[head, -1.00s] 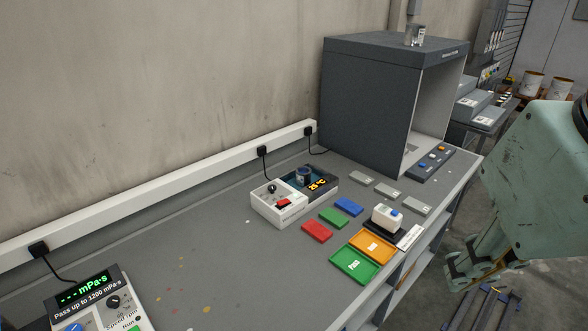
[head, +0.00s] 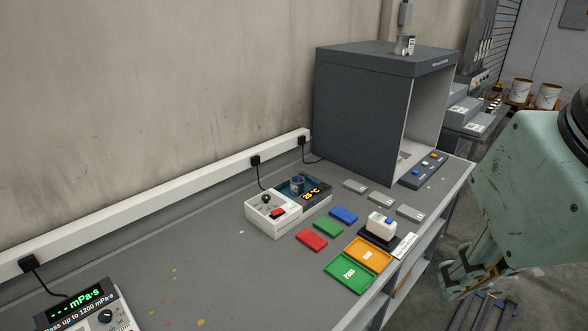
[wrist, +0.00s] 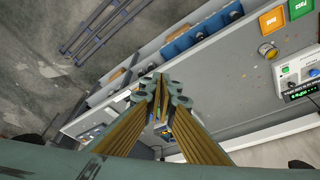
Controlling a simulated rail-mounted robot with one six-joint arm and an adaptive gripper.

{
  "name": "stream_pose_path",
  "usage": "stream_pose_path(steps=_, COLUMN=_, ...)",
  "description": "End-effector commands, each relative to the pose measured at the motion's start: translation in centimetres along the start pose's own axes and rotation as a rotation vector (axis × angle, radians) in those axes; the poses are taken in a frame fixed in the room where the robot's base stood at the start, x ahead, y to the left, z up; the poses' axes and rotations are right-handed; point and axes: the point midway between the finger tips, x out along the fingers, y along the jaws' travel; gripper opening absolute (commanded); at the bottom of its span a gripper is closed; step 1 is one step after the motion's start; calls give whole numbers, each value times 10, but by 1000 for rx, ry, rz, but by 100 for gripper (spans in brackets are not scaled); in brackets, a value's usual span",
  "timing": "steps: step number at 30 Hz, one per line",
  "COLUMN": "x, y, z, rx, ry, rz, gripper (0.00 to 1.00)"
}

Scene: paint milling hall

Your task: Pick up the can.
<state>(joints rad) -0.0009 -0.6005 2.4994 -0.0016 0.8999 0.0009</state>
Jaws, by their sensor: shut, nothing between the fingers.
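In the wrist view, a small open can (wrist: 268,51) with a yellowish inside stands on the grey bench, beside an orange tray (wrist: 272,21) and a green tray (wrist: 300,8). In the head view, a small dark blue can (head: 297,184) sits in a box with a lit temperature display. I cannot tell which can the task means. My gripper (wrist: 161,98) is shut and empty, its fingertips together in the wrist view, well apart from the can there. In the head view my gripper (head: 456,284) hangs beyond the bench's right edge, partly cut up by shadow.
A dark grey booth (head: 362,110) stands at the back of the bench. A green PASS tray (head: 351,272), an orange tray (head: 368,253) and coloured blocks (head: 343,215) lie in front of it. A viscosity meter (head: 88,310) is at the lower left.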

Motion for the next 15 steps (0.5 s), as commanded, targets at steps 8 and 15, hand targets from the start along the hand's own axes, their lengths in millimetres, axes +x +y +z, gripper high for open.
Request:
stream_pose_path(steps=8, x=0, y=0, z=0, rx=0, ry=0, rz=0, gripper=0)
stream_pose_path(steps=15, x=0, y=0, z=0, rx=0, ry=0, rz=0, gripper=5)
